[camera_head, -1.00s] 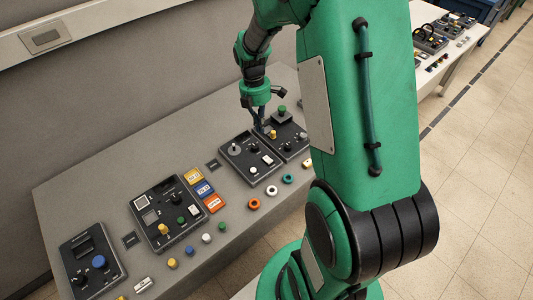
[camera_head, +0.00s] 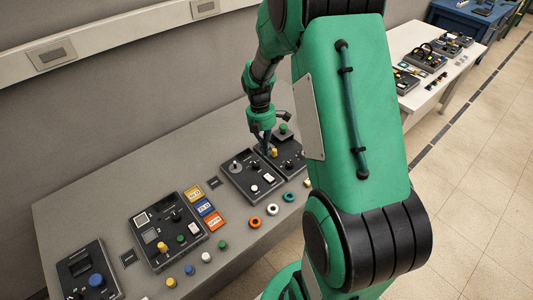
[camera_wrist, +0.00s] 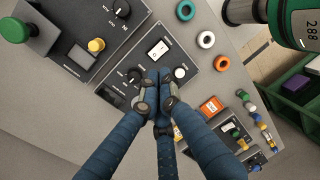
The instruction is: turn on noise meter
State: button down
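No label reading noise meter is legible, so I cannot tell which device it is. My gripper (camera_head: 267,149) is over the back of the panels. In the wrist view its blue fingers (camera_wrist: 158,76) come together in front of this panel, between the black knob and white button, under the rocker. They look shut with nothing between them. Contact with the panel cannot be judged.
Further left stand a panel with a screen (camera_head: 168,228) and one with a blue knob (camera_head: 96,280). Loose rings (camera_head: 272,210) and coloured plates (camera_head: 204,207) lie nearby.

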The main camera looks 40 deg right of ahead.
aim_at(268, 177)
jog(key=f+b, duration=0.1)
jog(key=f, duration=0.3)
jog(key=s+f, duration=0.1)
jog(key=f, duration=0.3)
jog(key=s+f+b, duration=0.1)
jog(key=f, duration=0.3)
jog(key=shift+f+b, duration=0.3)
jog(key=shift+b, duration=0.05)
jog(key=shift+s+a+f+t+b, duration=0.1)
jog(key=shift+s+f+t+b, duration=0.2)
jog(key=shift+t, duration=0.4)
jog(key=shift+s+f+t+b, duration=0.2)
jog(key=shift+s+f+t, duration=0.15)
jog(key=shift+t, duration=0.35)
jog(key=shift+s+f, duration=0.1)
jog(key=shift+s, duration=0.15)
jog(key=shift+s+a+f, duration=0.1)
jog(key=shift+a, duration=0.05)
jog(key=shift+w, duration=0.8)
jog(key=shift+w+r, duration=0.1)
jog(key=shift+r, duration=0.15)
